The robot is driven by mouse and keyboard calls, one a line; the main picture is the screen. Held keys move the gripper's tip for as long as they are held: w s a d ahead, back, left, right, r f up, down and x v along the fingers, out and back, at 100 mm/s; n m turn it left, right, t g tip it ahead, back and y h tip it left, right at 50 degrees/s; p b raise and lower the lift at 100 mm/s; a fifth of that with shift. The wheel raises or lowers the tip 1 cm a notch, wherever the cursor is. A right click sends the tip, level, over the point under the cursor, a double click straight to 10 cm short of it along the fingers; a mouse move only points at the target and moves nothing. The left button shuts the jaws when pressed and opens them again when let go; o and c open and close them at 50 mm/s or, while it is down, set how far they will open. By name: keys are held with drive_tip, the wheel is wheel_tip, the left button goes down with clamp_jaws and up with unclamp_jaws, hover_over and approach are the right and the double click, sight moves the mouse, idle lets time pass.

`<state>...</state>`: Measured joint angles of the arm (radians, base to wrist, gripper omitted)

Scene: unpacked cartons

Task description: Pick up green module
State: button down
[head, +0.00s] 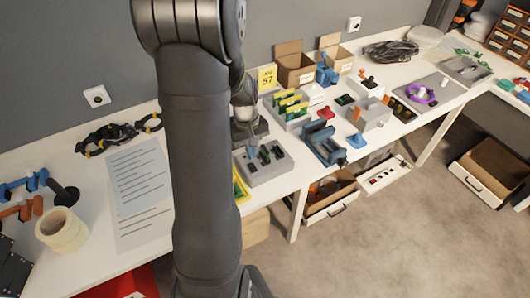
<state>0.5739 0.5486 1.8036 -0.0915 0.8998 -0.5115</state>
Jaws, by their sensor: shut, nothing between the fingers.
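Several green modules with yellow edges (289,103) stand in a grey slotted holder (299,123) behind and to the right of my gripper. My gripper (258,151) is just right of my dark arm and points down over a grey block-like fixture (270,175). It is shut and empty. Small dark and green parts show at the fixture's top beside the fingertips. I cannot tell whether the fingers touch them. My arm hides part of the bench to the left of the fixture.
Behind the holder are open cartons (296,70) and a yellow sign (267,78). A blue clamp-like part (323,145) and a grey box (369,113) stand to the right. An open drawer (330,199) is below.

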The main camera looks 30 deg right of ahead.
drive_tip(key=c, duration=1.4)
unclamp_jaws()
drive_tip(key=shift+c, duration=0.2)
drive_tip(key=w+d+r+t, duration=0.15)
drive_tip(key=d+r, duration=0.35)
drive_tip(key=r, duration=0.8)
approach(265, 148)
drive_tip(key=f, duration=0.5)
drive_tip(key=shift+w+a+f, duration=0.15)
drive_tip(key=shift+a, duration=0.25)
drive_tip(key=shift+d+f, duration=0.2)
drive_tip(key=shift+f, duration=1.15)
drive_tip(key=shift+d+f, duration=0.2)
drive_tip(key=shift+f, duration=1.15)
